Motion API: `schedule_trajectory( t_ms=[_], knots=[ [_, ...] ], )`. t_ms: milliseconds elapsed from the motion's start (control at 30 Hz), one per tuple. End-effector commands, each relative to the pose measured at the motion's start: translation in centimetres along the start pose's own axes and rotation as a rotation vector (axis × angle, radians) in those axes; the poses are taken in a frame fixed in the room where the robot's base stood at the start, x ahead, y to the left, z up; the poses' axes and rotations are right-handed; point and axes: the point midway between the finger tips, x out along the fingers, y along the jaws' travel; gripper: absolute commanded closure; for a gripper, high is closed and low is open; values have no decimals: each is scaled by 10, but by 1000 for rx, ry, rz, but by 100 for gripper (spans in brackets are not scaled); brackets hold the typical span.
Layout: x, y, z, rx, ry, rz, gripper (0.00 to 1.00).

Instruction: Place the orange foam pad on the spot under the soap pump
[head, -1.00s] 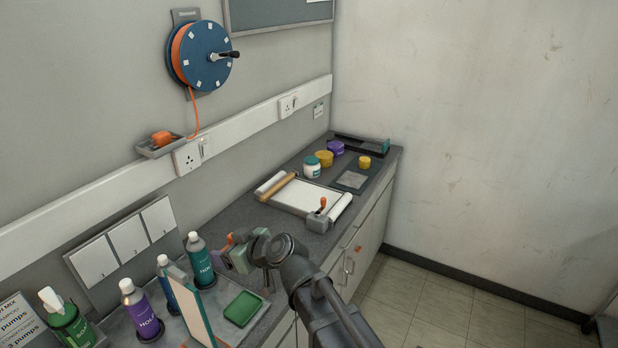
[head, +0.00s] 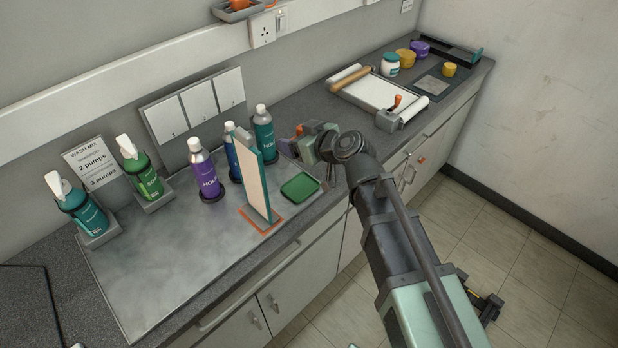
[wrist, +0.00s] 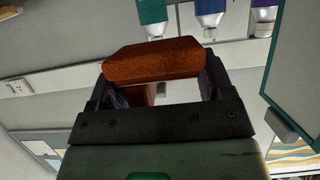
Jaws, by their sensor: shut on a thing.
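My gripper (head: 308,141) is shut on the orange foam pad (wrist: 152,62), which spans between the two fingers in the wrist view. In the head view only a small orange part of the pad (head: 299,130) shows; the gripper hides the rest. They are held above the counter, right of the teal bottle. Two bottles with white pump heads stand at the left against the wall: a green one (head: 146,180) and a teal one (head: 87,214), each in a grey holder. Their labels are too small to read surely. Any spot under them is hidden.
An upright mirror panel (head: 256,180) on an orange-edged base stands between my gripper and the pump bottles. Purple (head: 207,172), blue and teal (head: 264,135) bottles stand behind it. The grey mat (head: 165,265) is clear at front left.

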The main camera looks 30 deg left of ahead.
Motion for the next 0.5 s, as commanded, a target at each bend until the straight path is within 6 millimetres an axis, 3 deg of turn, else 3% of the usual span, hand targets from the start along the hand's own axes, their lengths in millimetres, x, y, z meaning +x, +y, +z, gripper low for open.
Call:
schedule_trajectory(
  t_ms=[33, 200, 300, 500],
  knots=[
    [15, 0, 36, 0, 0, 0, 49],
    [36, 0, 87, 0, 0, 0, 49],
    [43, 0, 103, 0, 0, 0, 49],
    [43, 0, 104, 0, 0, 0, 49]
  ],
)
